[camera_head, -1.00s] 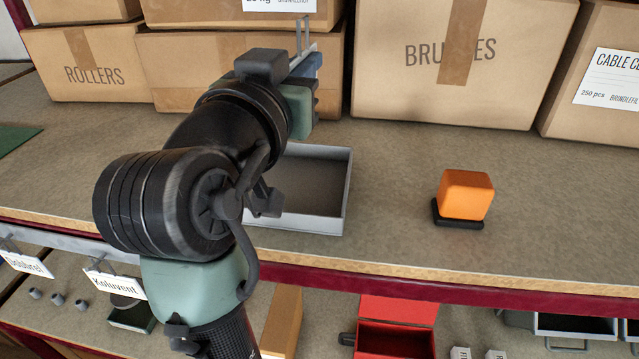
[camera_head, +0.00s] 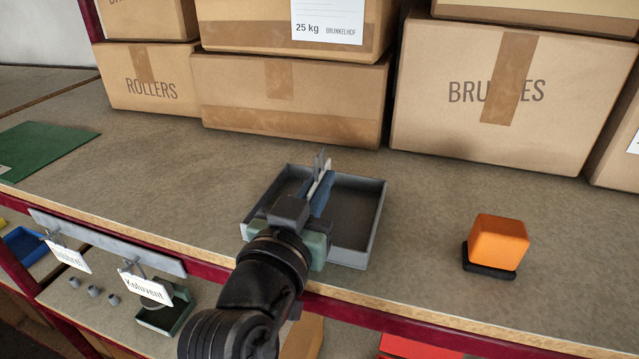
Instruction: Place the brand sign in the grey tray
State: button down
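The grey tray (camera_head: 366,243) stands on the upper shelf near its front edge, open at the top. My gripper (camera_head: 321,190) is over the tray's left half, seen from behind. It is shut on a thin white sign (camera_head: 322,181), seen nearly edge-on, with grey hooks sticking up from it. The face of this sign is hidden from view. I cannot tell how far the sign is above the tray floor. The visible part of the tray is empty. Two more white signs, "Koluvent" (camera_head: 146,288) and another partly legible one (camera_head: 68,254), hang on a rail below the shelf.
An orange block (camera_head: 499,240) on a black base stands right of the tray. Cardboard boxes (camera_head: 505,95) line the back. A green mat (camera_head: 45,148) lies at the left. The shelf between mat and tray is clear. A dark red edge (camera_head: 420,318) runs along the shelf front.

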jog(key=shift+f, duration=0.35)
jog(key=shift+f, duration=0.15)
jog(key=c, duration=1.1)
grip_release()
jog(key=shift+o, duration=0.2)
